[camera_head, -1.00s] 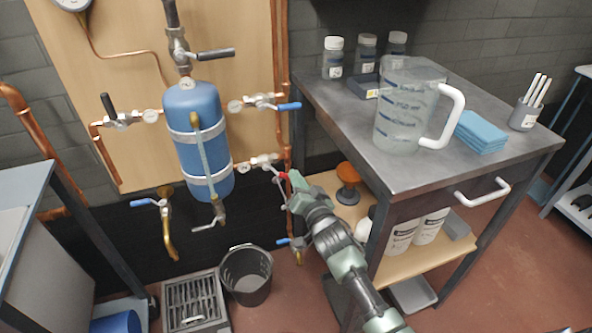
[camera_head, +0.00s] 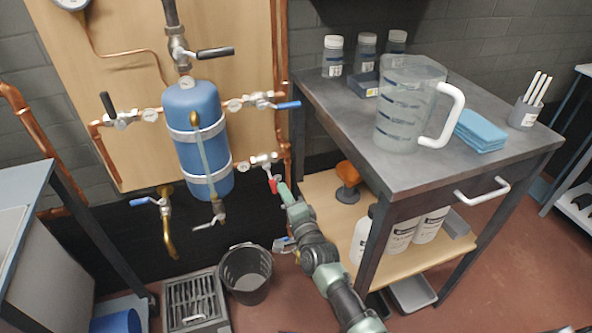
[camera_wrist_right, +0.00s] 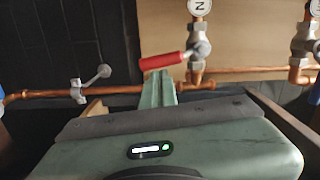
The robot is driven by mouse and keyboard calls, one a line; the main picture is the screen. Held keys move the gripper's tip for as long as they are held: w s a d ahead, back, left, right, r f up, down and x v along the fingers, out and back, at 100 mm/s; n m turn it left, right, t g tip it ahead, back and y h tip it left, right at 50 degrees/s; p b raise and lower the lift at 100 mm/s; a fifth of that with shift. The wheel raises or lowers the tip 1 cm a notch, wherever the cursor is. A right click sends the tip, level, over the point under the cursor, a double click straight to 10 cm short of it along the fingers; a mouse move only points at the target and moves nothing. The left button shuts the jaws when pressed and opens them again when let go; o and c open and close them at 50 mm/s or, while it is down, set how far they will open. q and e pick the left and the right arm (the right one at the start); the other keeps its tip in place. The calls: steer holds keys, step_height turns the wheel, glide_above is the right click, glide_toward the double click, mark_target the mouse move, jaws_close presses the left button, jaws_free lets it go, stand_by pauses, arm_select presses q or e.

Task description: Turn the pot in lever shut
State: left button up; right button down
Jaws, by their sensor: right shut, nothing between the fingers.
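A valve (camera_head: 262,160) sits on the copper pipe to the right of the blue tank (camera_head: 197,140), low on the board. Its red lever (camera_head: 273,185) hangs down, roughly across the pipe. I read no name on it. In the right wrist view the red lever (camera_wrist_right: 162,61) sticks out to the left of its valve, slightly tilted. My right gripper (camera_head: 281,187) is shut and empty, its fingertips beside the red lever. In the wrist view the closed fingers (camera_wrist_right: 162,88) are right by the lever; I cannot tell whether they touch. My left gripper is not in view.
Other valves with blue levers (camera_head: 288,105) and black levers (camera_head: 215,53) surround the tank. A steel cart (camera_head: 330,110) with a jug (camera_head: 405,115) stands right of my arm. A black bucket (camera_head: 246,275) and a floor grate (camera_head: 193,300) lie below.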

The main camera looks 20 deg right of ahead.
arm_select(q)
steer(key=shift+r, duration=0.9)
arm_select(e)
steer(key=shift+a+f+m, duration=0.15)
steer(key=shift+a+m, duration=0.45)
steer(key=shift+m, duration=0.2)
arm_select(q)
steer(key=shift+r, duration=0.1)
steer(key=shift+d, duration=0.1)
